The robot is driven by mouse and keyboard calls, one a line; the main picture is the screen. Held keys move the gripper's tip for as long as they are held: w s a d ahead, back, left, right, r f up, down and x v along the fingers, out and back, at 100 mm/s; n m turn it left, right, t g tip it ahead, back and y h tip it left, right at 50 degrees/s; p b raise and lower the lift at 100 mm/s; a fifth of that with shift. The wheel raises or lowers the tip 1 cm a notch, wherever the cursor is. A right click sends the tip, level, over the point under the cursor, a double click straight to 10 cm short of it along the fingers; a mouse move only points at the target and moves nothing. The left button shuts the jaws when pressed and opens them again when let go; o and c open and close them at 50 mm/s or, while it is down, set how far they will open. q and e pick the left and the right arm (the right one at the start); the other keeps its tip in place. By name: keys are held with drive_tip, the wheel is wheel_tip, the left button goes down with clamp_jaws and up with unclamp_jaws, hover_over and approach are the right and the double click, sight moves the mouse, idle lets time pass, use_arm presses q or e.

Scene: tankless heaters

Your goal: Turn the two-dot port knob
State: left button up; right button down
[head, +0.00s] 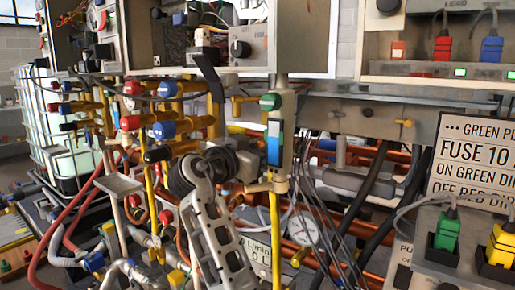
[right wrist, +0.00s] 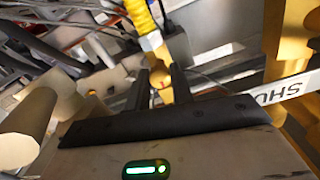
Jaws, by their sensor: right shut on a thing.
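In the right wrist view, my right gripper (right wrist: 161,86) has its two dark fingers on either side of a small yellow part (right wrist: 157,84). It is shut on this part, just past a pale hex nut (right wrist: 151,41) and a ribbed yellow hose (right wrist: 139,14). In the head view, my right arm rises from the bottom centre, and its gripper (head: 248,170) is near a tan fitting (head: 279,182) above a yellow hose (head: 275,235). The fingertips are hard to make out there. I cannot read any two-dot mark on a knob. My left gripper is not in view.
Yellow pipes and coloured valve knobs crowd the left, including a blue one (head: 164,130). A lettered sign (head: 472,160) and plugs are at right. A white strip lettered "SHU" (right wrist: 285,91) is beside the fingers.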

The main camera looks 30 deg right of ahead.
drive_tip(key=shift+r+n+p, duration=0.1)
drive_tip(key=shift+n+p, duration=0.4)
drive_tip(key=shift+n, duration=0.5)
drive_tip(key=n+p, duration=0.2)
drive_tip(key=n, duration=0.1)
drive_tip(key=shift+n, duration=0.3)
drive_tip(key=n+p, duration=0.3)
drive_tip(key=n, duration=0.1)
drive_tip(key=shift+r+n, duration=0.1)
drive_tip(key=shift+n, duration=0.2)
drive_tip(key=n+p, duration=0.8)
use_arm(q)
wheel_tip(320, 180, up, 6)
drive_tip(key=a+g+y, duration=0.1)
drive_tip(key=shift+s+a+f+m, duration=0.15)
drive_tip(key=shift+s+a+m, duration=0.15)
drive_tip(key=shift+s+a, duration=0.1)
use_arm(e)
drive_tip(key=shift+n, duration=0.3)
use_arm(q)
drive_tip(key=shift+p, duration=0.35)
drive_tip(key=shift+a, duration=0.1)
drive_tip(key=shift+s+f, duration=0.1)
use_arm(e)
drive_tip(key=c, duration=1.2)
unclamp_jaws()
